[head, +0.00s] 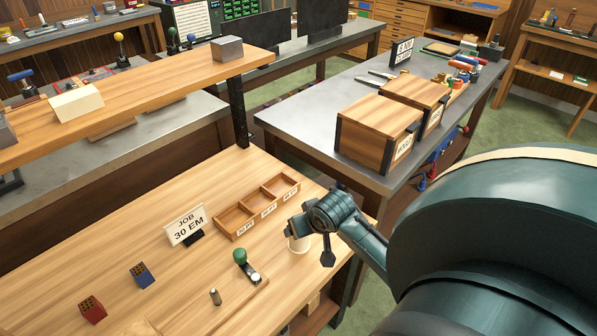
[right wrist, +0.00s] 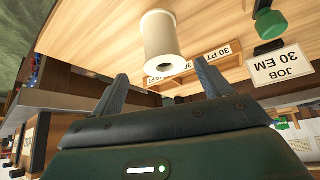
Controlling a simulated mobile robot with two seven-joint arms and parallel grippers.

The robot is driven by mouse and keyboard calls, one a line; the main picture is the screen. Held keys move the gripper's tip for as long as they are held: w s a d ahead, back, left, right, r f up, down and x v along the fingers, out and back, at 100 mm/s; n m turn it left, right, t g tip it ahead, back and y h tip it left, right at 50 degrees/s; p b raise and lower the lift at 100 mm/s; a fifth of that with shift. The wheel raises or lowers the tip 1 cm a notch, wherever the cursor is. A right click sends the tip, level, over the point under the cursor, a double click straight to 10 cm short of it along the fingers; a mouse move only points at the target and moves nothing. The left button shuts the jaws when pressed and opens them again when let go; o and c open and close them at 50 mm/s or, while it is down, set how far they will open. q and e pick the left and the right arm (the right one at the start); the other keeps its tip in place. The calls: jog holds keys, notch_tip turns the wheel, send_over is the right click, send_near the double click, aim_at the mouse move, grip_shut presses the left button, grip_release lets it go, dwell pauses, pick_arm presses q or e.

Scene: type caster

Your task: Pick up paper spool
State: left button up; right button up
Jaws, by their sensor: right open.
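The white paper spool (head: 297,244) stands on the wooden bench near its right edge, partly hidden behind my right gripper (head: 311,241) in the head view. In the right wrist view the spool (right wrist: 163,38) shows whole, with its round end and dark centre hole towards the camera. It lies ahead of the gap between the two fingers of my right gripper (right wrist: 162,83). The fingers are apart with nothing between them. Whether a finger touches the spool cannot be told. My left gripper is not in view.
A three-compartment wooden tray (head: 257,207) sits just left of the spool, with a job sign (head: 187,226) beside it. A green-knobbed tool (head: 243,262) and a small metal cylinder (head: 215,297) stand nearer. Red (head: 92,309) and blue (head: 142,275) blocks lie left. A raised shelf (head: 150,90) spans behind.

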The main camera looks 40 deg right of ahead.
jog(key=shift+a+x, duration=0.15)
jog(key=shift+x, duration=1.6)
jog(key=shift+a+x, duration=0.1)
jog(key=shift+x, duration=1.6)
jog(key=shift+f, duration=0.1)
jog(key=shift+c, duration=0.2)
